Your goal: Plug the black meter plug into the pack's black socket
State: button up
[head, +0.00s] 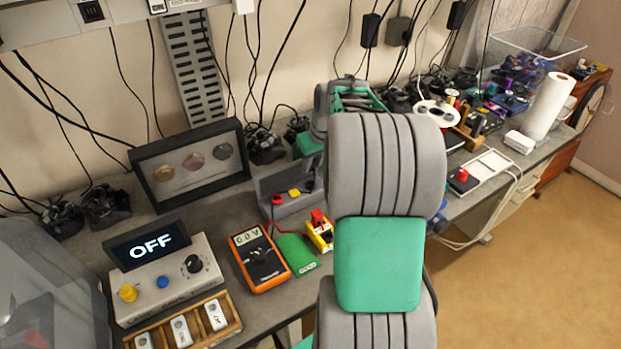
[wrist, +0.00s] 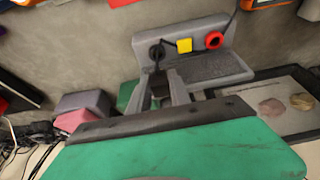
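The grey pack (head: 296,206) stands on the bench, left of my arm in the head view. In the wrist view, the pack (wrist: 208,68) shows a black socket (wrist: 157,51), a yellow square (wrist: 184,45) and a red-ringed socket (wrist: 214,40). My gripper (wrist: 161,82) points at the pack, its fingers close to the black-socket end. A dark piece, seemingly the black meter plug (wrist: 159,84), sits between the fingers, apart from the socket as far as I can tell. My arm hides the gripper in the head view.
A yellow holder (head: 320,234) with a red piece and a green card (head: 297,254) lie beside the meter. A console reading OFF (head: 165,280) stands at the left, a framed medal display (head: 190,165) behind it. Cables and controllers crowd the wall side.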

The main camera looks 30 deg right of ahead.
grip_shut()
jog(key=shift+a, duration=0.1)
